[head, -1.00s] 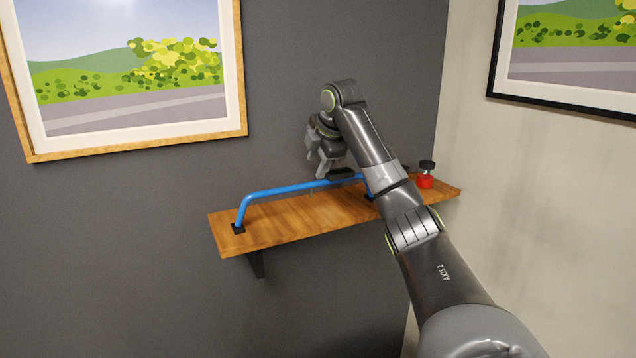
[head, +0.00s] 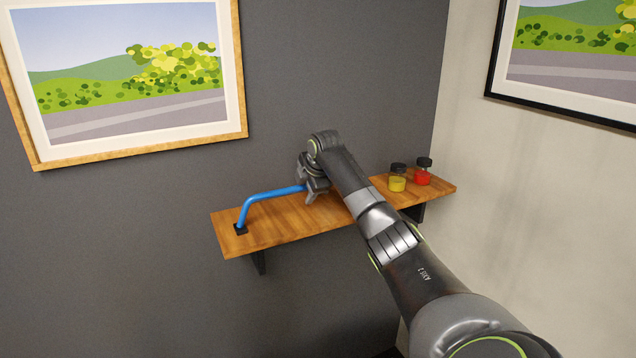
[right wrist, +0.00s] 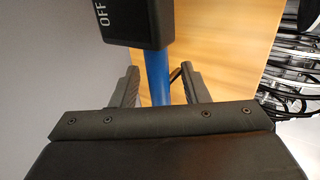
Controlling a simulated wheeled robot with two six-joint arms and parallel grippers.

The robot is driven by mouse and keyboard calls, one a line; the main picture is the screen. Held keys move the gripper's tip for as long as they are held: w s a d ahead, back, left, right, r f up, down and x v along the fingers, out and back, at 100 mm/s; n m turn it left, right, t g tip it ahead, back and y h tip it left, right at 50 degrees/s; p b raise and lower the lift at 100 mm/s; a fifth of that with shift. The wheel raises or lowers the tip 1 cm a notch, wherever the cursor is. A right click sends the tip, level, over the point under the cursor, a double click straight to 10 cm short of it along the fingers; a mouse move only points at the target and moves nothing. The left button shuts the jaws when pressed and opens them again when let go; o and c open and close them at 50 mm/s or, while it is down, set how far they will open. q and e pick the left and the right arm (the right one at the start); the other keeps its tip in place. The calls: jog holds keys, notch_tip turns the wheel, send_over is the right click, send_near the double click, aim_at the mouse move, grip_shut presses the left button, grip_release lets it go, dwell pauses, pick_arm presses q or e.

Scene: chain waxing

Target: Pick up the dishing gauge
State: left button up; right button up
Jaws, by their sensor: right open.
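The dishing gauge (head: 268,195) is a blue bent bar on the wooden shelf, with a black foot at its left end. Its right part is hidden behind my right arm in the head view. My right gripper (head: 313,195) is at the middle of the bar, low over the shelf. In the right wrist view the blue bar (right wrist: 156,75) runs between the two open fingers of my right gripper (right wrist: 160,70). A black block marked OFF (right wrist: 135,20) lies on the bar's line there. My left gripper is not in view.
The wooden shelf (head: 235,244) is fixed to a grey wall. A yellow jar (head: 397,184) and a red jar (head: 422,178), both dark-capped, stand at its right end. A framed picture (head: 240,60) hangs above left. Wire-like spokes (right wrist: 290,75) show at right in the wrist view.

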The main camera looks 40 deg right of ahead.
jog(key=shift+w+f, duration=0.1)
jog(key=shift+f, duration=0.1)
grip_shut()
jog(key=shift+r, duration=0.1)
